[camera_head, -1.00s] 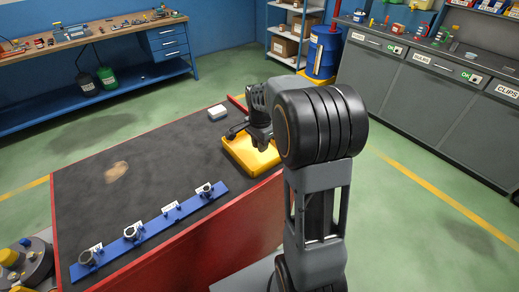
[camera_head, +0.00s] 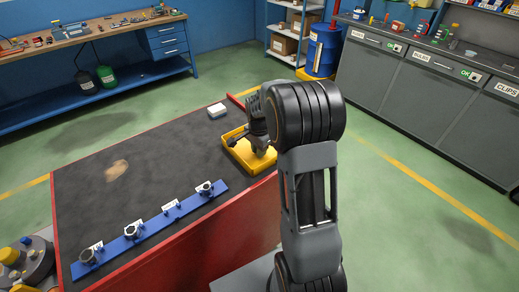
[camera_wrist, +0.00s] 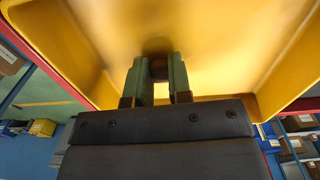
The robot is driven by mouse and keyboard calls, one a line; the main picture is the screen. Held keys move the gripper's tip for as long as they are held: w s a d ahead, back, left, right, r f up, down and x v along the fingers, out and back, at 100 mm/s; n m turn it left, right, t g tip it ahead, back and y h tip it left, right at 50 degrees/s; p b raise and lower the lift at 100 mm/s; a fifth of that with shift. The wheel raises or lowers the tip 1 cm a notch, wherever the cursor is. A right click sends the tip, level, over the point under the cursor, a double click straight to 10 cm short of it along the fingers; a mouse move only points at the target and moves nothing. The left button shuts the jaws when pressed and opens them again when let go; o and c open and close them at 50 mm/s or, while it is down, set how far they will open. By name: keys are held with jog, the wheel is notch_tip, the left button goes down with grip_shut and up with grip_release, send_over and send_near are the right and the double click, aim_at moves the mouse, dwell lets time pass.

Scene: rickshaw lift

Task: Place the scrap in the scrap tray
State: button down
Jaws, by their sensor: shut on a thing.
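The yellow scrap tray (camera_head: 236,157) sits at the right end of the dark bench top, and its yellow inside fills most of the wrist view (camera_wrist: 240,45). My gripper (camera_head: 258,150) points down inside the tray's outline, low over its floor. In the wrist view the two green-grey fingers (camera_wrist: 157,66) are shut on a small dark brownish piece, the scrap (camera_wrist: 158,72), which is mostly hidden between them. I cannot tell whether the scrap touches the tray floor.
A blue rail (camera_head: 150,226) with several dark rings and white labels lies along the bench's near side. A small white block (camera_head: 217,110) sits behind the tray. A brown patch (camera_head: 117,170) marks the bench top. The bench has a raised red edge (camera_head: 235,100).

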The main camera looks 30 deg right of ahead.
jog(key=shift+f, duration=0.25)
jog(key=c, duration=1.1)
grip_release()
jog(key=shift+r, duration=0.1)
jog(key=shift+o, duration=0.2)
notch_tip(320, 180, up, 12)
jog(key=s+a+n+t, duration=0.2)
jog(key=s+a+n, duration=0.3)
jog(key=s+n, duration=0.2)
jog(key=s+a+n+t, duration=0.2)
jog(key=s+a+n, duration=0.3)
jog(key=s+n, duration=0.3)
jog(key=shift+s+a, duration=0.25)
jog(key=shift+s, duration=1.15)
